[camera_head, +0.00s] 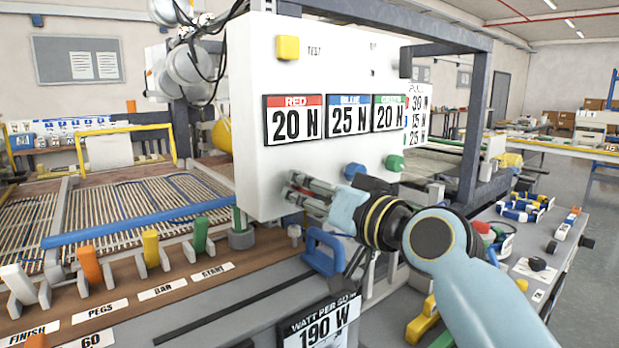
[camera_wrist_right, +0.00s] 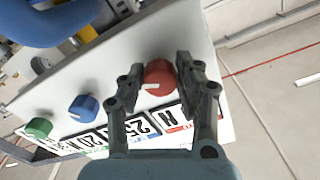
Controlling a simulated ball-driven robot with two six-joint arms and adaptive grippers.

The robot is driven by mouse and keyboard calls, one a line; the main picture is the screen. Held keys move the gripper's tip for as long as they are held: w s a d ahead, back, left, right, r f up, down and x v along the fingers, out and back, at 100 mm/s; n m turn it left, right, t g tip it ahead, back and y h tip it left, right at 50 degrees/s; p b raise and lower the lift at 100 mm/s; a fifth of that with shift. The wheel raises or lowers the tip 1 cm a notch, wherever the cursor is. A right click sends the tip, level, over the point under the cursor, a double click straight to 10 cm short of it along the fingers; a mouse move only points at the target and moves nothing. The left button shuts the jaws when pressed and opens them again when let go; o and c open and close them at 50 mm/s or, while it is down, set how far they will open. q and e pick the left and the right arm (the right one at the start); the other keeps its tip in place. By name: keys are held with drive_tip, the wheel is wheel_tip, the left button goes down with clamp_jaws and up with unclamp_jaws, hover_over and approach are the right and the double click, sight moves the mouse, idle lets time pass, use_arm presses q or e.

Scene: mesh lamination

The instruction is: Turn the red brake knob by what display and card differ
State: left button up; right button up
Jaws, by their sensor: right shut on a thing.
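The red knob (camera_wrist_right: 158,78) sits between the two fingers of my right gripper (camera_wrist_right: 160,72) in the right wrist view, its pale pointer mark facing left. The right gripper (camera_head: 289,186) is shut on it and hides it in the head view. The blue knob (camera_head: 353,171) and green knob (camera_head: 394,163) are to its right on the white panel (camera_head: 245,110). Displays read red 20 N (camera_head: 294,121), blue 25 N (camera_head: 348,118) and green 20 N (camera_head: 388,114). My left gripper is out of view.
A yellow button (camera_head: 288,47) marked TEST is at the panel's top. A blue handle (camera_head: 323,250) and a 190 W sign (camera_head: 320,325) are below. Orange, yellow and green levers stand at the left front. A grey bench at right holds small parts.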

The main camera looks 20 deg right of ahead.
drive_tip(key=shift+a+r+m+p, duration=0.1)
drive_tip(key=shift+m+p, duration=1.45)
drive_tip(key=shift+m, duration=1)
drive_tip(key=shift+r+m+p, duration=0.1)
drive_tip(key=shift+m+p, duration=1.45)
drive_tip(key=shift+m, duration=1)
drive_tip(key=shift+f, duration=0.1)
drive_tip(key=o, duration=1.1)
drive_tip(key=shift+o, duration=0.2)
